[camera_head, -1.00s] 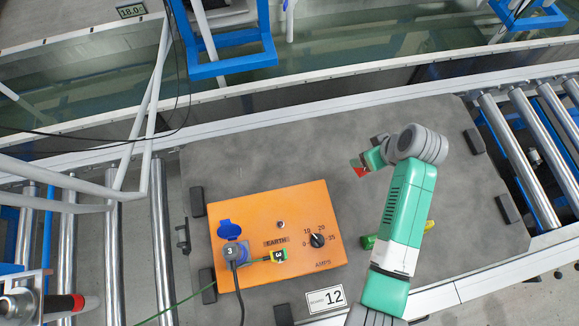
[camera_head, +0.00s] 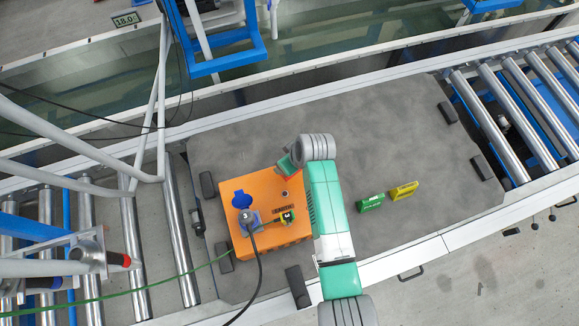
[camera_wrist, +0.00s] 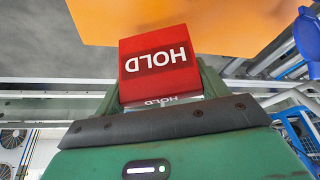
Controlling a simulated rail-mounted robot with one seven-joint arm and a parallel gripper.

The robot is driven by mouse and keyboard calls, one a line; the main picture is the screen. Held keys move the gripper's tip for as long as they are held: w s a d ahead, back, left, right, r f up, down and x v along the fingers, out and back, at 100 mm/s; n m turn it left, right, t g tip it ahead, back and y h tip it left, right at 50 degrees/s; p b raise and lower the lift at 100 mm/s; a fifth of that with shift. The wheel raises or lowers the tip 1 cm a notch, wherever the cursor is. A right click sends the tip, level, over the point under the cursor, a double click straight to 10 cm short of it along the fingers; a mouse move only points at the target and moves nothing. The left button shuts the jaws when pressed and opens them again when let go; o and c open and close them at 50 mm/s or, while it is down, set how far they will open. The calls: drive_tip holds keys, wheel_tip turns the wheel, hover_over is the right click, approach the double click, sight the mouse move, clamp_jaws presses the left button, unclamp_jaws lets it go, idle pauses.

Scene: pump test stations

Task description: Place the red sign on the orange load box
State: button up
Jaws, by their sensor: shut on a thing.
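The red sign (camera_wrist: 158,66), marked HOLD, is in my gripper (camera_wrist: 160,100) in the wrist view, with the orange load box (camera_wrist: 210,22) right behind it. In the head view, the orange load box (camera_head: 262,200) stands on the grey pallet, with a blue socket cover, a plug marked 3 and a small green-yellow tag on its top. My gripper (camera_head: 287,164) is at the box's upper right edge there. Only a sliver of red shows beside it, and my arm covers the box's right part. I cannot tell whether the sign touches the box.
A green sign (camera_head: 371,203) and a yellow sign (camera_head: 404,190) stand on the grey pallet (camera_head: 400,130) right of my arm. A black cable and a green wire run from the box. Rollers (camera_head: 515,120) lie to the right and left. The pallet's upper right is clear.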

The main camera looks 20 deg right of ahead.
drive_tip(key=shift+f+b, duration=0.45)
drive_tip(key=shift+f, duration=1.5)
drive_tip(key=shift+f, duration=0.1)
drive_tip(key=o, duration=1)
drive_tip(key=shift+f, duration=0.1)
drive_tip(key=p+v, duration=0.3)
drive_tip(key=v, duration=0.9)
